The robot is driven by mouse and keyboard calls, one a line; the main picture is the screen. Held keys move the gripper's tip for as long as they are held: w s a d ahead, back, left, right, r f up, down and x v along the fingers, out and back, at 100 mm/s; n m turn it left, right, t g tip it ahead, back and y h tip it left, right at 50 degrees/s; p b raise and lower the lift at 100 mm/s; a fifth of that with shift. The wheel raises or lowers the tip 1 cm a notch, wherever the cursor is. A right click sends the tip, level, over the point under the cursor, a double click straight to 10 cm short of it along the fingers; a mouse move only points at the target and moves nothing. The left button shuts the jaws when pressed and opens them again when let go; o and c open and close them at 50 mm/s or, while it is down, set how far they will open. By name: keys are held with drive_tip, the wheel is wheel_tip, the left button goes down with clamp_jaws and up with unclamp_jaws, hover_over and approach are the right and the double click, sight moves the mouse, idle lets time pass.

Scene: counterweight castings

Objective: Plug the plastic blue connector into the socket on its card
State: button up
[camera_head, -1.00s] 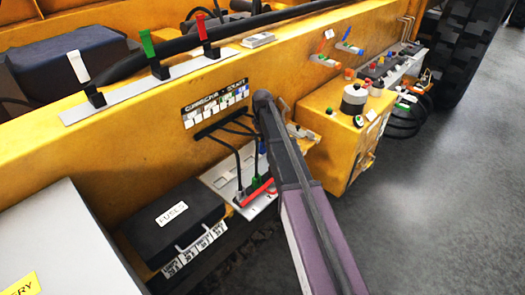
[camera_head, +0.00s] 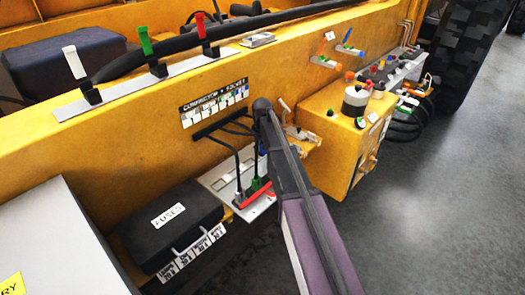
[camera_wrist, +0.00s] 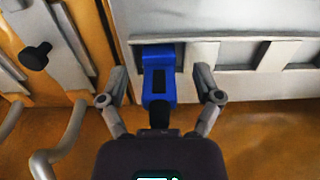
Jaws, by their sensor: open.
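The blue connector (camera_wrist: 158,88) stands between the two fingers of my gripper (camera_wrist: 160,75) in the wrist view. The fingers are open, with a gap on each side of it. Its far end sits at a rectangular opening in the pale socket card (camera_wrist: 228,84); I cannot tell how fully it is seated. In the head view only a little blue shows beside my arm, which hides most of the connector. The grey card (camera_head: 222,180) shows partly there, below the connector and socket sign (camera_head: 214,106).
Black cables and a green plug (camera_head: 256,183) stand by a red strip (camera_head: 254,195) on the card. A black fuse box (camera_head: 172,222) is at left. A yellow box (camera_head: 345,135) with a round knob stands to the right. Open floor lies at lower right.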

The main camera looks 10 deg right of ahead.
clamp_jaws()
drive_tip(key=shift+r, duration=0.1)
idle(0.4)
wheel_tip(320, 180, up, 10)
drive_tip(key=p, duration=1)
idle(0.6)
drive_tip(key=s+d+f+b, duration=0.1)
drive_tip(key=s+d, duration=0.6)
drive_tip(key=s, duration=0.2)
drive_tip(key=shift+s+f, duration=0.2)
drive_tip(key=shift+s, duration=0.15)
